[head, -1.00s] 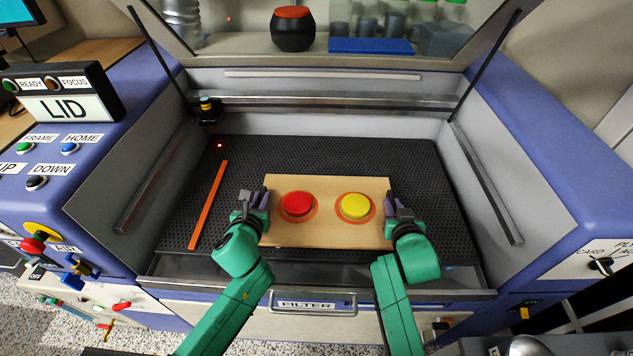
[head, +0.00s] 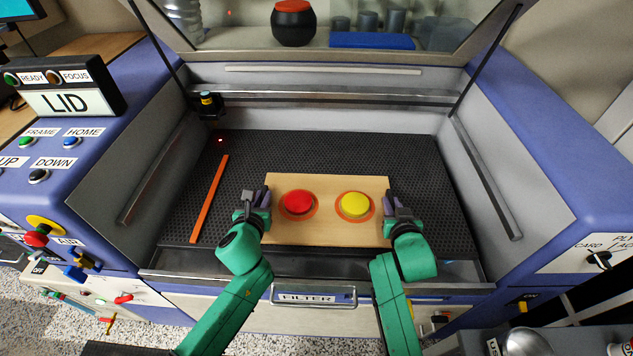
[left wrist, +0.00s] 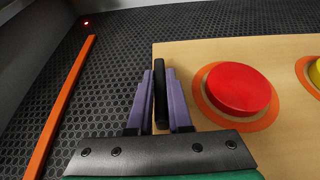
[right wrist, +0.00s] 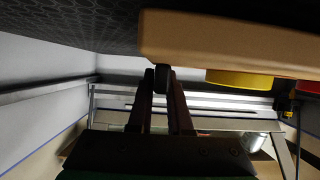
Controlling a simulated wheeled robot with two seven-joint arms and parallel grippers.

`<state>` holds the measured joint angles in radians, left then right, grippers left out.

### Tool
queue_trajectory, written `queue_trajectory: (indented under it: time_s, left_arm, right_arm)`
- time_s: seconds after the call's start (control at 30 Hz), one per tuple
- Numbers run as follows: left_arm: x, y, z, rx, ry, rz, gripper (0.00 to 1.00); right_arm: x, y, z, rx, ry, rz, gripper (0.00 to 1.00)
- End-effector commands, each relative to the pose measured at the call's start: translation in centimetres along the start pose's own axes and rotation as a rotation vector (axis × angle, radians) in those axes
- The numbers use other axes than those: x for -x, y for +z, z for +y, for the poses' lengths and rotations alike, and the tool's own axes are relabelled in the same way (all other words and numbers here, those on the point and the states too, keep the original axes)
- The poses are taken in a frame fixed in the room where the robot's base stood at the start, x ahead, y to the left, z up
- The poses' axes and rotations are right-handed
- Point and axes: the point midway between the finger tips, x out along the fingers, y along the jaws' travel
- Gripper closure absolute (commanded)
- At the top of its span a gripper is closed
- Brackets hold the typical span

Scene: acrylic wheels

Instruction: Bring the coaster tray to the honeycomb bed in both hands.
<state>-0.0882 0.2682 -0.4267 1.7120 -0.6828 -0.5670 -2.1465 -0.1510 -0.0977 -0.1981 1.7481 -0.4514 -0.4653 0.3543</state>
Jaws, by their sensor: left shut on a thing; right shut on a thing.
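The coaster tray (head: 328,235) is a light wooden board with a red disc (head: 299,203) and a yellow disc (head: 354,205), each in an orange ring. It appears level over the front part of the dark honeycomb bed (head: 330,152); whether it touches the bed is unclear. My left gripper (head: 256,198) is shut on the dark handle at the tray's left end, which also shows in the left wrist view (left wrist: 160,92). My right gripper (head: 392,200) is shut on the handle at the right end, seen in the right wrist view (right wrist: 162,80).
An orange strip (head: 209,198) lies on the bed left of the tray. The laser head (head: 208,104) sits at the back left on the gantry rail (head: 330,96). The lid is raised. The front edge (head: 325,268) runs beneath my arms. The bed behind the tray is clear.

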Motion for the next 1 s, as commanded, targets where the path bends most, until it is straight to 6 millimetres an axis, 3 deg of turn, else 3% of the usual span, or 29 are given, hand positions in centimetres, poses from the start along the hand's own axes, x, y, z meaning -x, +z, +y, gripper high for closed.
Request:
queue_trajectory:
  time_s: [0.4, 0.43, 0.5, 0.73, 0.77, 0.8, 0.83, 1.0]
  left_arm:
    - [-0.7, -1.6, 0.1, 0.000, 0.003, -0.002, 1.00]
    - [-0.7, -1.4, 0.1, 0.000, 0.002, -0.003, 0.71]
    - [-0.7, -1.5, 0.1, 0.000, 0.002, -0.003, 0.48]
    - [-0.7, -1.5, 0.1, 0.000, 0.001, -0.001, 0.48]
    - [-0.7, -1.7, 0.1, 0.000, 0.002, 0.002, 0.48]
    - [-0.7, -1.7, 0.1, 0.000, 0.002, 0.002, 0.48]
    - [-0.7, -1.7, 0.1, 0.000, 0.002, 0.002, 0.48]
    - [-0.7, -1.7, 0.1, 0.000, 0.001, 0.001, 0.48]
  right_arm:
    - [-0.7, 1.5, 0.0, 0.001, 0.001, 0.003, 1.00]
    - [-0.7, 1.5, 0.1, 0.001, 0.001, 0.004, 1.00]
    - [-0.7, 1.4, 0.1, 0.001, 0.001, 0.004, 1.00]
    - [-0.7, 1.4, 0.0, 0.000, 0.001, 0.004, 1.00]
    - [-0.7, 1.6, 0.0, 0.000, 0.001, -0.001, 0.71]
    - [-0.7, 1.6, 0.0, 0.000, 0.001, -0.001, 0.56]
    - [-0.7, 1.6, 0.0, 0.000, 0.001, -0.001, 0.48]
    - [-0.7, 1.6, 0.0, 0.000, 0.001, 0.000, 0.48]
